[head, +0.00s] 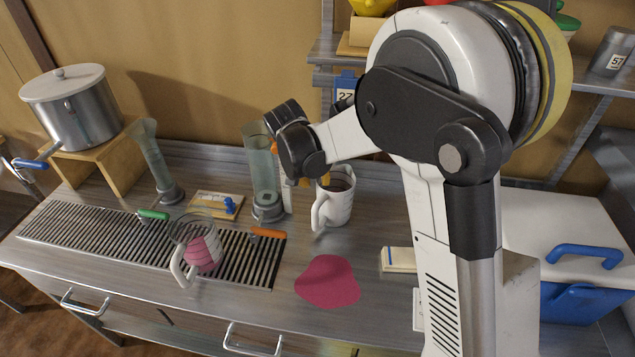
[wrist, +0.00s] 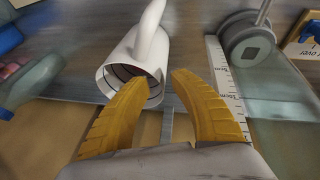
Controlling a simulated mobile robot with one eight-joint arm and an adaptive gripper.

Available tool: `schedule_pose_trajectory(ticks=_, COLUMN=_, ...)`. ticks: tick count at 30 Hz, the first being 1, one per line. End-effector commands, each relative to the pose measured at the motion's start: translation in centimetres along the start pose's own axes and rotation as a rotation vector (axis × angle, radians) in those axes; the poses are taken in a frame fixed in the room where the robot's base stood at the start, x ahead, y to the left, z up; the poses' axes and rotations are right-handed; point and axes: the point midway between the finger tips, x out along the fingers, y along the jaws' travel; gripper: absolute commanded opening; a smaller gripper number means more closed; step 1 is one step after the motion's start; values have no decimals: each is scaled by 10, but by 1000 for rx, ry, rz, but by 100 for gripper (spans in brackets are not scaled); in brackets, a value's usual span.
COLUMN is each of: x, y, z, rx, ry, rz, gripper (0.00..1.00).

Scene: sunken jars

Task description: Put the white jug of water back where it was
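The white jug (head: 338,208) stands upright on the counter right of the middle tall glass cylinder, its handle toward the front left. It also shows in the wrist view (wrist: 122,62), with its handle and open mouth near my left fingertip. I cannot tell if water is in it. My gripper (wrist: 160,80) has its yellow fingers apart, with nothing clearly held between them. In the head view my gripper (head: 316,182) is low beside and behind the jug, partly hidden by it and my wrist. I cannot tell whether a finger touches the jug.
A clear jug (head: 197,250) with pink contents stands on the slatted drain (head: 110,240). Tall glass cylinders (head: 264,175) (head: 155,160) stand behind. A pink patch (head: 328,282) lies in front; a blue cooler (head: 570,300) is right.

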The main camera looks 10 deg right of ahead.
Motion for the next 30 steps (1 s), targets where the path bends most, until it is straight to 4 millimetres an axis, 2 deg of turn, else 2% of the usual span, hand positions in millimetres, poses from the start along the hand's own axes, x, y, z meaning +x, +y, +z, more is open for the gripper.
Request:
schedule_pose_trajectory(ticks=1, x=-17, y=0, z=-1, rx=-2, ry=0, rz=-1, gripper=27)
schedule_pose_trajectory(ticks=7, x=-61, y=0, z=-1, rx=-2, ry=1, rz=-1, gripper=27)
schedule_pose_trajectory(ticks=12, x=-83, y=0, z=0, rx=-1, ry=0, rz=0, gripper=27)
schedule_pose_trajectory(ticks=17, x=-96, y=7, z=2, rx=-4, ry=3, rz=-10, gripper=27)
schedule_pose_trajectory(ticks=20, x=-113, y=24, z=11, rx=-17, ry=13, rz=-38, gripper=27)
schedule_pose_trajectory(ticks=23, x=-141, y=54, z=31, rx=-41, ry=36, rz=-91, gripper=27)
schedule_pose_trajectory(ticks=27, x=-175, y=94, z=70, rx=-78, ry=88, rz=-171, gripper=27)
schedule_pose_trajectory(ticks=30, x=-190, y=117, z=103, rx=-100, ry=135, rz=-220, gripper=27)
